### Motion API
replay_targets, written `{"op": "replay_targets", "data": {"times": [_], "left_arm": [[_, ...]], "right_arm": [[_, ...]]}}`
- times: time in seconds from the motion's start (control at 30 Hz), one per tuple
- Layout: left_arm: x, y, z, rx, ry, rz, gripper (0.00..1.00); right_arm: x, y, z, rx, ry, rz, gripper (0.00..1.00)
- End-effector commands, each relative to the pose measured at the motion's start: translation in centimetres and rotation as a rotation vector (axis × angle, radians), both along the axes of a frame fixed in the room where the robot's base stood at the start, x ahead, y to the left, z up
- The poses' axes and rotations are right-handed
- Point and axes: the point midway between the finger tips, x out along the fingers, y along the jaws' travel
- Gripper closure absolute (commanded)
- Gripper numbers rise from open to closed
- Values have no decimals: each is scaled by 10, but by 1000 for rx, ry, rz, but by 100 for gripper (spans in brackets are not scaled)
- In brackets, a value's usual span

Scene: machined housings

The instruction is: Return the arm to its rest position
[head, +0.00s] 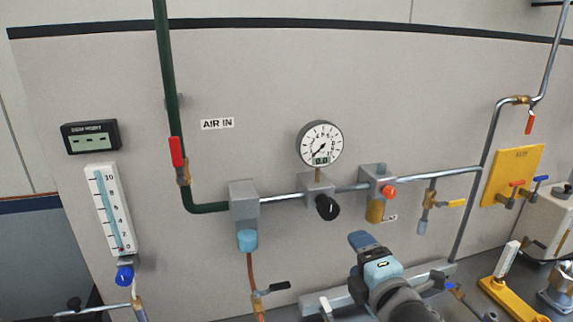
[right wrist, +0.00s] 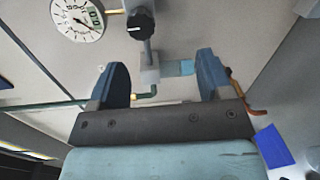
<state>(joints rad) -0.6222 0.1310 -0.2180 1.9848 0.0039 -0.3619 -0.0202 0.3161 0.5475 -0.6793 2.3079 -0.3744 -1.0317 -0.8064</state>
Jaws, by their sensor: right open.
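My right gripper (head: 362,241) is in the lower middle of the head view, in front of the panel and below the round gauge (head: 320,144). Its blue fingers also show in the right wrist view (right wrist: 162,65), spread wide with nothing held between them. The grey regulator body with a black knob (head: 327,207) is above and left of the gripper in the head view. In the right wrist view the black knob (right wrist: 140,24) lies beyond the fingers, apart from them. My left gripper is not in view.
A yellow fixture (head: 512,300) stands at lower right. The panel's upper middle is clear.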

Motion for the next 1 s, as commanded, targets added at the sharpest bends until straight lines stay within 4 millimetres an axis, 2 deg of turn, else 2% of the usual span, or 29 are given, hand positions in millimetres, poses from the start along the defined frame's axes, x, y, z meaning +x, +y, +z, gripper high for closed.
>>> {"op": "replay_targets", "data": {"times": [0.03, 0.27, 0.4, 0.5, 0.7, 0.93, 1.0], "left_arm": [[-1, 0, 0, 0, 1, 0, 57], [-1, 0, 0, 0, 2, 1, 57], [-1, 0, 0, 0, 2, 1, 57], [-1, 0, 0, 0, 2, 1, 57], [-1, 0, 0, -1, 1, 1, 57], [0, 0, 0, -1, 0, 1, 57], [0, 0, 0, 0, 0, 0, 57]], "right_arm": [[-9, -3, -17, 81, 71, -28, 27], [-64, -32, -101, 520, 448, -267, 27], [-111, -51, -150, 762, 662, -471, 27], [-145, -63, -177, 894, 779, -614, 27], [-201, -79, -211, 1064, 930, -845, 27], [-256, -91, -234, 1193, 1042, -1074, 27], [-266, -93, -242, 1221, 1058, -1119, 27]]}}
